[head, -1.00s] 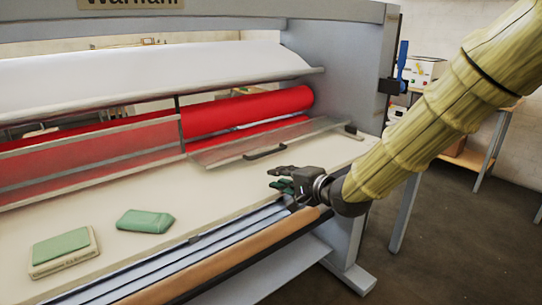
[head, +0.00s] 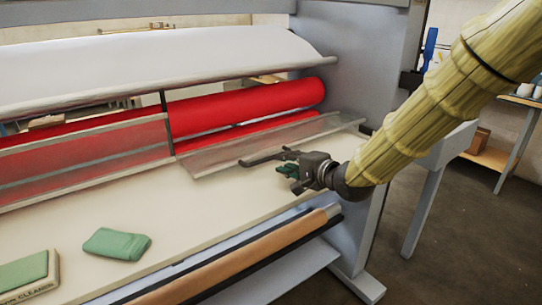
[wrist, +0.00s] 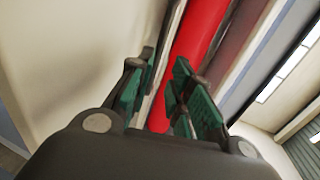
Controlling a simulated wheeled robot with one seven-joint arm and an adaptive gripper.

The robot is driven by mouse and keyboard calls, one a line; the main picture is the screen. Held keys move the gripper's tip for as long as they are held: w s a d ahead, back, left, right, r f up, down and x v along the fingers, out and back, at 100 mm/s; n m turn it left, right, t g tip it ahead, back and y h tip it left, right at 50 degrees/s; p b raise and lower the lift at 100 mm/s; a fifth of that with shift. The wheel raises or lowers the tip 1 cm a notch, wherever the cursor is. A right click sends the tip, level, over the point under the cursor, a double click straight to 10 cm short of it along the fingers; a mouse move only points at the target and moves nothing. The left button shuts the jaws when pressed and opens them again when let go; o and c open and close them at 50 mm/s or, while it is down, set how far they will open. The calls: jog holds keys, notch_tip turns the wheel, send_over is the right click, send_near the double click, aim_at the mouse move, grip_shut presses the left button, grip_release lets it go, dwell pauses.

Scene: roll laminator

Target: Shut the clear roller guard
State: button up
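The clear roller guard (head: 222,148) is a see-through panel at the right half of the laminator. It is swung down and out over the pale table, leaving the red roller (head: 250,108) behind it uncovered. Its dark handle (head: 252,161) is at its front edge. My gripper (head: 281,164) is at the right end of the handle, with fingers pointing left. In the wrist view, the green-padded fingers (wrist: 158,85) are apart, with the red roller (wrist: 197,40) showing beyond the gap. Whether they touch the handle I cannot tell.
A second clear guard (head: 75,155) stands up before the rollers at the left. A green cloth (head: 116,244) and a green-topped box (head: 28,277) lie on the table (head: 180,215). A brown roll (head: 240,255) runs along the front. The grey side frame (head: 345,70) is at the right.

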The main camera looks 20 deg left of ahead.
aim_at(272, 158)
jog(key=shift+w+d+p+x, duration=0.15)
jog(key=shift+p+x, duration=0.1)
jog(key=shift+x, duration=2.05)
jog(key=shift+w+d+p+x, duration=0.15)
jog(key=shift+p+x, duration=0.05)
jog(key=shift+x, duration=2.05)
jog(key=shift+a+f, duration=0.1)
jog(key=shift+f, duration=0.1)
jog(key=shift+c, duration=0.5)
grip_shut()
